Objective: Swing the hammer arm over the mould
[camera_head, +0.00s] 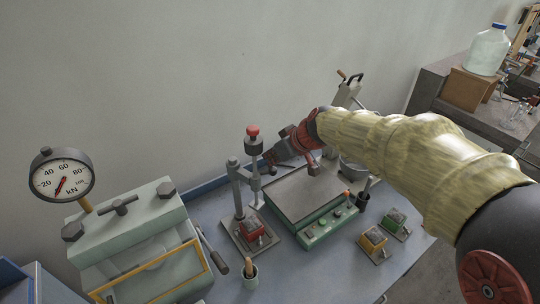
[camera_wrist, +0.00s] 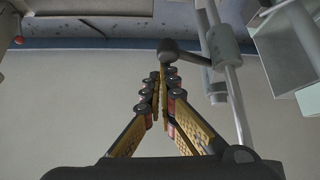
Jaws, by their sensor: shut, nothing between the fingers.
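The hammer stand has a grey column (camera_head: 238,192) on a flat base. Its hammer has a red knob (camera_head: 253,131) above a dark weight (camera_head: 254,146) and a pale rod. The red mould (camera_head: 252,229) sits on the base, in front of and below the rod's lower end; I cannot tell whether they line up. My gripper (camera_head: 269,159) is just right of the hammer, its fingers together and empty. In the wrist view the fingertips (camera_wrist: 162,77) are close to a dark rounded bar end (camera_wrist: 180,52) beside pale posts (camera_wrist: 226,75); contact is unclear.
A green-sided machine (camera_head: 328,225) with a grey top lies under my arm. Yellow (camera_head: 373,240) and green (camera_head: 393,220) moulds stand right of it. A cup (camera_head: 250,276) with a handled tool is in front. A press (camera_head: 135,235) with a gauge (camera_head: 62,176) stands left.

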